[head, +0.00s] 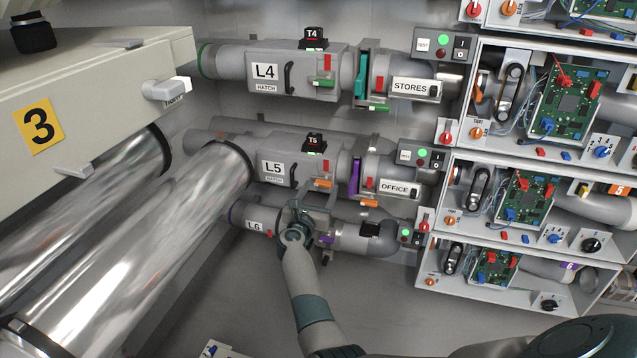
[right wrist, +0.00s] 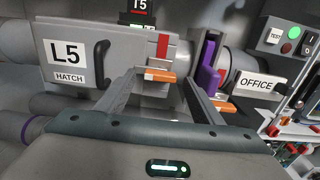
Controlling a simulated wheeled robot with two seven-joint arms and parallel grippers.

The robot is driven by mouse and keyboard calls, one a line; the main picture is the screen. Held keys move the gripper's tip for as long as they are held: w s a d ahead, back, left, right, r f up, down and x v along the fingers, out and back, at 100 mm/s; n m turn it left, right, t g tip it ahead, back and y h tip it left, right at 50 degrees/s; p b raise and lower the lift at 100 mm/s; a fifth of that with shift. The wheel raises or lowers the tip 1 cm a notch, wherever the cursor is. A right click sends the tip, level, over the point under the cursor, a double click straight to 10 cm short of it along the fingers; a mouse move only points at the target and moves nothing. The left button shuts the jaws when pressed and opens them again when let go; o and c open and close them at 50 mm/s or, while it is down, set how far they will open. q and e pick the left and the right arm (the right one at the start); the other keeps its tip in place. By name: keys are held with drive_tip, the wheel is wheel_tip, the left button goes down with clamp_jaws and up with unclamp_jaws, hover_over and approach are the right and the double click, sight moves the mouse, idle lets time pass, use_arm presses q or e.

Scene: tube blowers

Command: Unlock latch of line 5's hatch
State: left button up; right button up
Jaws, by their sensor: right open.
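Line 5's hatch (head: 275,158) is a grey box with an L5 label and a dark curved handle. It also shows in the right wrist view (right wrist: 75,82). At its right end is the latch, with an orange lever (head: 322,183) below a red upright bar (head: 326,167). In the right wrist view the orange lever (right wrist: 155,75) lies across the gap between my fingertips, the red bar (right wrist: 163,46) above it. My right gripper (head: 316,194) is open just below and in front of the latch; I cannot tell whether it touches the lever. My left gripper is not in view.
A purple clamp (head: 355,175) with another orange lever (head: 370,203) sits right of the latch, beside the OFFICE sign (head: 399,189). The L4 hatch (head: 272,75) is above and the L6 pipe (head: 255,222) below. Large shiny pipes (head: 190,200) fill the left.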

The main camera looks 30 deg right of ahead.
drive_tip(key=shift+w+d, duration=0.3)
drive_tip(key=shift+r, duration=0.1)
drive_tip(key=c, duration=1)
drive_tip(key=shift+c, duration=0.2)
